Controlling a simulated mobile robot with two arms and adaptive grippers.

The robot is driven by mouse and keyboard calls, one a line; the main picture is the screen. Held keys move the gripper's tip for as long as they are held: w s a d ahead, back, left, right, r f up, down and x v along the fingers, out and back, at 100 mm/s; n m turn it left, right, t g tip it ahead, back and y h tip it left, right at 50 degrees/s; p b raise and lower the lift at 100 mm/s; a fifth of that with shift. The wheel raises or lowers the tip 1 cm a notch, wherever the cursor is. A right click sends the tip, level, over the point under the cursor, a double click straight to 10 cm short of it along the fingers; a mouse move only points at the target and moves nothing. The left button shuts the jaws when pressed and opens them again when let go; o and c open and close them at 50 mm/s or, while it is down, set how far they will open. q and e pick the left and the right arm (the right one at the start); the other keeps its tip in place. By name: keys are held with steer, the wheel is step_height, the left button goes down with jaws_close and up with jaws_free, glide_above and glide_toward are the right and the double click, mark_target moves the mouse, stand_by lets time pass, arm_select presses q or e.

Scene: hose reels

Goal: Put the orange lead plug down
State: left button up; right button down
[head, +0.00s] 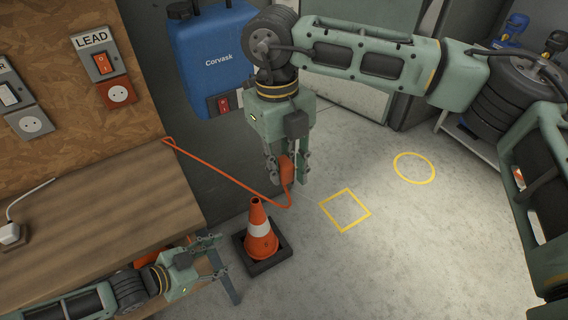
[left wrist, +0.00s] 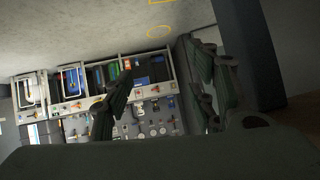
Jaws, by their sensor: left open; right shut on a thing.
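The orange lead plug (head: 286,170) is between the fingers of my right gripper (head: 288,172), which is shut on it and points down above the concrete floor. The plug's orange cable (head: 230,180) runs from it back to the edge of the wooden bench (head: 125,205). My left gripper (head: 218,255) is open and empty by the bench's right edge at lower left. Its spread fingers also show in the left wrist view (left wrist: 162,85), with nothing between them.
An orange and white cone (head: 260,232) stands on the floor below the right gripper. A yellow square (head: 345,210) and a yellow circle (head: 413,168) mark clear floor. A LEAD switch and socket (head: 118,94) are on the board. A blue Corvask container (head: 213,60) is behind.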

arm_select(q)
steer(key=s+a+f+n+g+y, duration=0.1)
steer(key=s+a+f+n+y, duration=0.15)
steer(key=f, duration=0.55)
steer(key=s+a+f+n+y, duration=0.1)
steer(key=s+a+f+y, duration=0.2)
steer(key=f, duration=0.6)
steer(key=s+a+f+n+g+y, duration=0.15)
steer(key=a+f, duration=0.25)
steer(key=f, duration=0.4)
steer(key=s+d+f+n+g, duration=0.1)
steer(key=s+f, duration=0.2)
steer(key=s, duration=0.5)
steer(key=s+d+f+n+g, duration=0.1)
steer(key=s+f, duration=0.3)
steer(key=s, duration=0.5)
steer(key=s+d+f+n+g+y, duration=0.1)
steer(key=s+f, duration=0.3)
steer(key=s, duration=0.5)
steer(key=shift+d+g, duration=0.45)
steer(key=shift+g, duration=0.2)
steer(key=shift+a+r, duration=0.1)
